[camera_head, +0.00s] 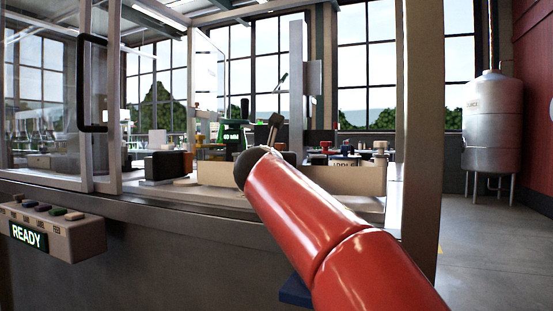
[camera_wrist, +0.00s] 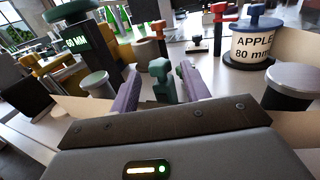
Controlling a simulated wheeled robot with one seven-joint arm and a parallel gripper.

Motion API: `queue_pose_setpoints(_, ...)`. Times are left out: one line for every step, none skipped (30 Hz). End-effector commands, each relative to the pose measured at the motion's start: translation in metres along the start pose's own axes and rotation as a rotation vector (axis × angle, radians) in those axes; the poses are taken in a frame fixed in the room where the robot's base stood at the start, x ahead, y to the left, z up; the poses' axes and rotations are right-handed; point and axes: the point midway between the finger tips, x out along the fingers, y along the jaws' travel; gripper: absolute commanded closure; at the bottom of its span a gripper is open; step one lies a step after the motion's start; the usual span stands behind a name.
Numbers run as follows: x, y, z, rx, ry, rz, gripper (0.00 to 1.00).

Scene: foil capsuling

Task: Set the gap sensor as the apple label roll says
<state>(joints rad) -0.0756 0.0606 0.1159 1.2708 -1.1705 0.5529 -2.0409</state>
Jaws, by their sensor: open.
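The apple label roll (camera_wrist: 254,46) stands at the upper right of the wrist view. Its white face reads "APPLE 80 mm", and it has a dark base and a blue knob on top. A dark unit with a lit green display (camera_wrist: 76,42) stands at the upper left; its reading ends in "MM", but the digits are not sure. My gripper (camera_wrist: 157,76) is open, its two fingers either side of a teal T-shaped handle (camera_wrist: 159,69). I cannot tell whether they touch it. In the head view the green-lit display (camera_head: 232,137) is small, beyond my red arm.
Round-topped metal posts (camera_wrist: 293,77) stand at both sides. Low beige panels (camera_head: 350,179) edge the bench. A glass guard with a black handle (camera_head: 92,84) and a READY box (camera_head: 52,232) are at the left.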

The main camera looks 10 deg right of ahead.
Motion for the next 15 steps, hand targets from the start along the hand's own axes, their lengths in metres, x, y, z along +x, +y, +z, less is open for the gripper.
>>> queue_pose_setpoints(0.009, -0.001, 0.001, 0.0, 0.001, -0.002, 0.53)
queue_pose_setpoints(0.013, -0.001, 0.001, -0.001, 0.001, -0.002, 0.53)
queue_pose_setpoints(0.018, -0.001, 0.001, -0.001, 0.001, -0.003, 0.53)
queue_pose_setpoints(0.022, -0.001, 0.001, 0.0, 0.0, -0.002, 0.53)
queue_pose_setpoints(0.025, -0.001, 0.001, 0.0, 0.001, -0.002, 0.53)
queue_pose_setpoints(0.028, -0.001, 0.0, 0.0, 0.001, -0.002, 0.53)
queue_pose_setpoints(0.03, -0.001, 0.001, 0.001, 0.0, -0.001, 0.53)
queue_pose_setpoints(0.031, -0.001, 0.001, 0.001, 0.0, -0.001, 0.53)
queue_pose_setpoints(0.032, -0.001, 0.001, 0.001, 0.0, -0.001, 0.53)
queue_pose_setpoints(0.033, -0.001, 0.001, 0.001, 0.0, -0.001, 0.53)
queue_pose_setpoints(0.033, -0.001, 0.0, 0.001, 0.0, -0.001, 0.53)
queue_pose_setpoints(0.033, -0.001, 0.0, 0.001, 0.0, -0.001, 0.53)
queue_pose_setpoints(0.033, -0.001, 0.0, 0.001, 0.0, -0.001, 0.53)
queue_pose_setpoints(0.033, -0.001, 0.0, 0.001, 0.0, -0.001, 0.53)
queue_pose_setpoints(0.033, -0.001, 0.0, 0.001, 0.0, -0.001, 0.53)
